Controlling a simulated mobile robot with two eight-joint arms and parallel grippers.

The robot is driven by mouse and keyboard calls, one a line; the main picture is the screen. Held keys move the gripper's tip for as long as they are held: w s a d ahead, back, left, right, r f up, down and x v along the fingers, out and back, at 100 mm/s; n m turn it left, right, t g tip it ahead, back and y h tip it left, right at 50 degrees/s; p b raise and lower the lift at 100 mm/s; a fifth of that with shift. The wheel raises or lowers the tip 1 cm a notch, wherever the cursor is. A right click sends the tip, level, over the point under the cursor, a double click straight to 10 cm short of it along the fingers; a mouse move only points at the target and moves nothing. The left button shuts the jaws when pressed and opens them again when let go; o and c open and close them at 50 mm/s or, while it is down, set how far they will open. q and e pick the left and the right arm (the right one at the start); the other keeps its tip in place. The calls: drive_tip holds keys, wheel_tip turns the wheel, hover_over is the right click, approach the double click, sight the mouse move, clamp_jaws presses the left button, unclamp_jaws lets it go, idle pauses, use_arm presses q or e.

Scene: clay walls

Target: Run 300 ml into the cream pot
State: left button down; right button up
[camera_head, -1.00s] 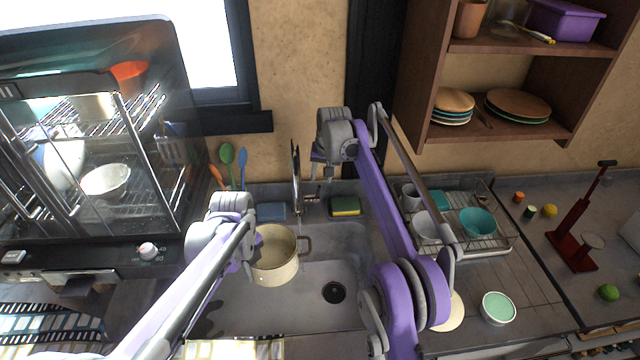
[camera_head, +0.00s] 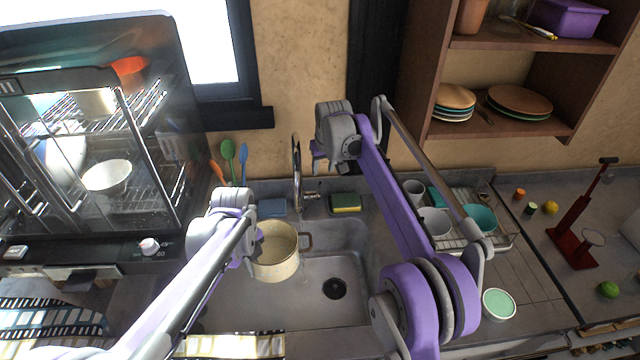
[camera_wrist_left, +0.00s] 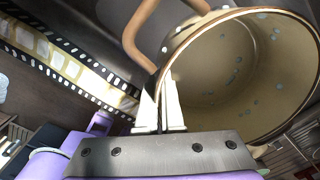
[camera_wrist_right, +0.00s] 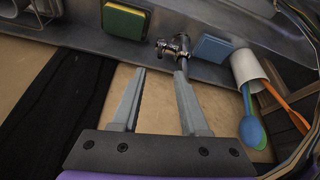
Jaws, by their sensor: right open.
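The cream pot (camera_head: 276,262), with a brown rim and handle, is held over the left part of the sink basin (camera_head: 345,268). My left gripper (camera_wrist_left: 160,108) is shut on the pot's wall at the rim; the pot (camera_wrist_left: 235,75) appears speckled inside, and I cannot make out any water in it. The metal tap (camera_head: 297,165) stands behind the sink, its spout beyond the pot in the head view. My right gripper (camera_wrist_right: 160,75) is open and empty, with the tap's fitting (camera_wrist_right: 174,47) ahead of its fingertips. In the head view the right arm partly hides this gripper (camera_head: 320,158).
A green-yellow sponge (camera_head: 345,203) and a blue sponge (camera_head: 272,207) lie behind the sink. A dish rack (camera_head: 470,240) with cups and bowls stands to the right.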

sight(320, 184)
drive_tip(key=x, duration=1.1)
drive_tip(key=shift+f, duration=0.1)
clamp_jaws()
idle(1.1)
